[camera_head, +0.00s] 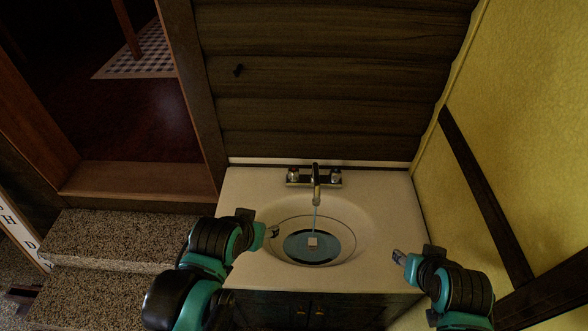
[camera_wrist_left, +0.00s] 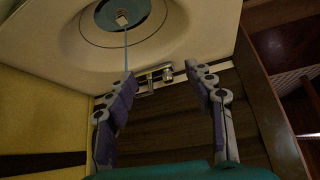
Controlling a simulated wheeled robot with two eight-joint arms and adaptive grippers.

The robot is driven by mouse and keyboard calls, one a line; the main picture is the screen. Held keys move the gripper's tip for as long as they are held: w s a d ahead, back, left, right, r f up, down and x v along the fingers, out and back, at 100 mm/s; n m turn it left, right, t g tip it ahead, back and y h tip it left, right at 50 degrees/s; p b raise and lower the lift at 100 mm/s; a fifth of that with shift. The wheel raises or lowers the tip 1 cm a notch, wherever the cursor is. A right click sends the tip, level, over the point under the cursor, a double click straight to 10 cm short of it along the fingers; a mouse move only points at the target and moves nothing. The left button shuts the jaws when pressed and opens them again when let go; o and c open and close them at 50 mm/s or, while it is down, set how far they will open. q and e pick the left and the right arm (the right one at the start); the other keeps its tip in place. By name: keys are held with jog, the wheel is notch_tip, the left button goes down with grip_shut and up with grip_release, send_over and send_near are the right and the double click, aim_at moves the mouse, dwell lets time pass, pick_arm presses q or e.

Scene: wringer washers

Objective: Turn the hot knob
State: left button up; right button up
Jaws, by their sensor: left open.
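The faucet (camera_head: 316,184) stands at the back of a white sink, with a chrome knob on each side of its spout: the left knob (camera_head: 293,175) and the right knob (camera_head: 335,178). No hot or cold marking is readable. A thin blue stream runs from the spout. My left gripper (camera_head: 273,231) is over the left part of the basin, apart from both knobs. In the left wrist view my left gripper (camera_wrist_left: 163,78) is open and empty, with one knob (camera_wrist_left: 167,73) between its fingers. My right gripper (camera_head: 398,256) is by the counter's right edge; its jaw state is unclear.
The basin (camera_head: 350,225) holds blue water and a small pale block (camera_head: 312,242). A yellow wall (camera_head: 525,120) is close on the right. Dark wood panelling (camera_head: 330,90) stands behind. Carpeted steps (camera_head: 115,235) and an open doorway are on the left.

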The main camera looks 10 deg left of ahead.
pick_arm(q)
jog(key=w+r+g, duration=0.2)
jog(key=w+r, duration=0.2)
jog(key=w, duration=0.4)
jog(key=m+g+p, duration=0.3)
jog(key=m+g, duration=0.1)
jog(key=g, duration=0.1)
send_over(293, 170)
notch_tip(293, 170, down, 12)
jog(key=shift+f, duration=0.15)
notch_tip(293, 170, down, 8)
jog(key=shift+f+b, duration=0.1)
jog(key=shift+b, duration=1.05)
jog(key=c, duration=1.2)
